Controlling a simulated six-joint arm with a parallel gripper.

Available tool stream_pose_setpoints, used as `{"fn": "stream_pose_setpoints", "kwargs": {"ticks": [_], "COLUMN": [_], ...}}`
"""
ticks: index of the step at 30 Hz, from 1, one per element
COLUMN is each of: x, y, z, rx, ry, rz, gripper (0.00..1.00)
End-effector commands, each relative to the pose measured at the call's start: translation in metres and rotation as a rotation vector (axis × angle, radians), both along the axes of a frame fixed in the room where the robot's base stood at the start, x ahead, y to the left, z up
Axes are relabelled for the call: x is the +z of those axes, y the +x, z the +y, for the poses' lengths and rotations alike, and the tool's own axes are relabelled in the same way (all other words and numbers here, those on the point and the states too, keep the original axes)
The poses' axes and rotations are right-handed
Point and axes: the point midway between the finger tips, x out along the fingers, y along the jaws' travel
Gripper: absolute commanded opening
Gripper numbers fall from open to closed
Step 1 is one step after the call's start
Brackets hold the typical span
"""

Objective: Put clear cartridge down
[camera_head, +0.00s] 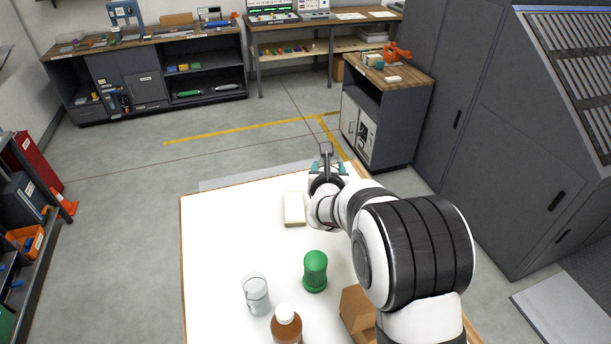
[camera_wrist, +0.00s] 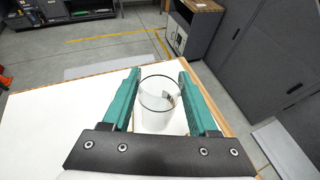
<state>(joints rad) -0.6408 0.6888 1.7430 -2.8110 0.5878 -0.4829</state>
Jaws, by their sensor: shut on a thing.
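The clear cartridge (camera_wrist: 160,97) is a see-through, open-topped cylinder. In the wrist view it stands between the two teal fingers of my gripper (camera_wrist: 160,92), which is shut on it. It looks roughly upright, over the far right part of the white tabletop. I cannot tell whether its base touches the table. In the head view my gripper (camera_head: 327,167) is near the table's far edge, and the cartridge cannot be made out there.
On the white table (camera_head: 225,240) are a cream block (camera_head: 294,209), a green ribbed cylinder (camera_head: 315,271), another clear cylinder (camera_head: 256,295), a brown bottle (camera_head: 286,328) with a white cap, and a brown box (camera_head: 356,312). The table's left side is clear.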

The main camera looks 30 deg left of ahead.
Motion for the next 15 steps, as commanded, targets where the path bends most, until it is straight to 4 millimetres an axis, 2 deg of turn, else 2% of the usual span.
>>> {"fn": "stream_pose_setpoints", "kwargs": {"ticks": [2, 10, 15], "x": [0.001, -0.023, -0.057], "y": [0.003, 0.003, 0.002], "z": [0.006, 0.079, 0.087], "rx": [0.000, -0.002, -0.004], "ry": [0.001, 0.000, -0.002], "rz": [-0.004, -0.001, 0.003], "gripper": [0.00, 0.00, 0.00]}}
